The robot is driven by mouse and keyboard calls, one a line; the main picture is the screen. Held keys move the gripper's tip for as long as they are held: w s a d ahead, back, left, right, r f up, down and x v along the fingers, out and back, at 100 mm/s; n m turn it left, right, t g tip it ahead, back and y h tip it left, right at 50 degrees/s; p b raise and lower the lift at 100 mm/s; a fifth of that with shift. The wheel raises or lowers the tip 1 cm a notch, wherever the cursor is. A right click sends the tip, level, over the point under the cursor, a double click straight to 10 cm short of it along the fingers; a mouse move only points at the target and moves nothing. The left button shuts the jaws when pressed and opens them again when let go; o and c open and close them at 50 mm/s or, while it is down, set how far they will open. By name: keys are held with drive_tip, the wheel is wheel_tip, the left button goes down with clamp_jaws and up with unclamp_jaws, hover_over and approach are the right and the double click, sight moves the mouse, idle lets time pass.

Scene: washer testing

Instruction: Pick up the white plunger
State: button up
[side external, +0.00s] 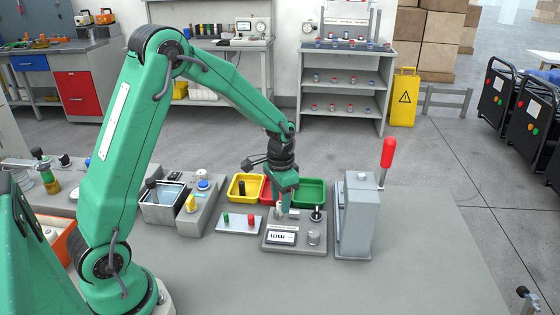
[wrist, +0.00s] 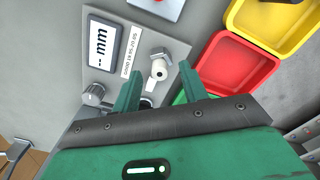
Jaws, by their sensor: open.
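In that view the gauge block (side external: 272,247) stands on the table, and the gripper mostly hides the plunger. The gauge's display (wrist: 99,44) reads "-- mm".
A silver knob (side external: 313,238) and a black-tipped part (side external: 317,213) stand on the block. A grey press with a red handle (side external: 387,152) stands close on the right. Yellow (side external: 236,196), red (wrist: 238,66) and green (side external: 310,203) trays lie behind. The front table is clear.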

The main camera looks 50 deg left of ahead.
drive_tip(key=shift+f, duration=0.4)
clamp_jaws()
drive_tip(key=shift+r, duration=0.2)
drive_tip(key=shift+r, duration=0.55)
drive_tip(key=r, duration=0.3)
drive_tip(key=shift+s+d+r, duration=0.1)
drive_tip(key=shift+s+d, duration=0.05)
drive_tip(key=shift+d, duration=0.25)
drive_tip(key=s+d+r, duration=0.4)
drive_tip(key=d+r, duration=0.2)
drive_tip(key=d, duration=0.4)
drive_tip(key=shift+s+r, duration=0.2)
